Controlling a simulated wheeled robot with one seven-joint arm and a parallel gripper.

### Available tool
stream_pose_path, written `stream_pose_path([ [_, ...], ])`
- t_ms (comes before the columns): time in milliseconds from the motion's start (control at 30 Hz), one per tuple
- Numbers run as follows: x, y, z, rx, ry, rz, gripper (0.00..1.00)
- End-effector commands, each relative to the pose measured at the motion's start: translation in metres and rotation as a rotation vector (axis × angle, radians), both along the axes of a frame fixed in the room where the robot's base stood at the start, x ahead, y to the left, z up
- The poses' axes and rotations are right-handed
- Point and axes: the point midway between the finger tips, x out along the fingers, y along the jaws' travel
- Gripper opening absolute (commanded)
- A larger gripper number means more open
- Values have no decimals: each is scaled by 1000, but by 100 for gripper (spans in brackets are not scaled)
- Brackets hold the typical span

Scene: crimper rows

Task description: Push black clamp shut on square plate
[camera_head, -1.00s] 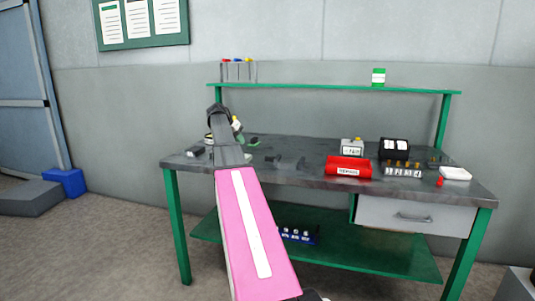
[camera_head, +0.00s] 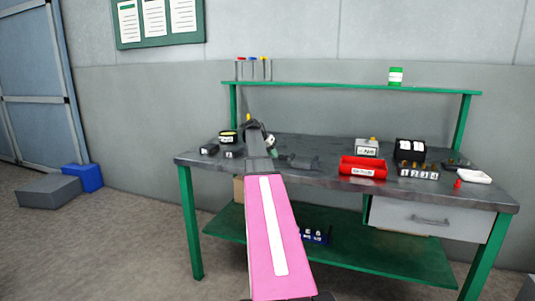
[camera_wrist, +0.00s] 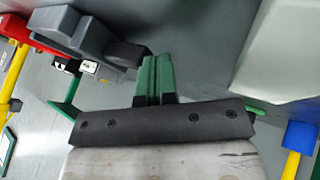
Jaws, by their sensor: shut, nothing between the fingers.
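My gripper (camera_wrist: 157,78) shows in the wrist view with its two green fingers together in front of a dark bar with screws. Nothing is between them. A dark grey piece (camera_wrist: 105,42) lies just left of and beyond the fingertips; it may be the black clamp, but I cannot tell for sure. Whether the fingers touch it is unclear. The square plate cannot be made out in either view.
In the wrist view, red and yellow parts (camera_wrist: 50,30) are at upper left, and a blue-capped yellow part (camera_wrist: 300,137) is at right.

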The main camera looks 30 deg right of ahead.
Motion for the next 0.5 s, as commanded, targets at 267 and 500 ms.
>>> stream_pose_path([
  [267, -2, -2, 0, 0, 0, 0, 0],
  [500, -9, -7, 0, 0, 1, -2, 0],
])
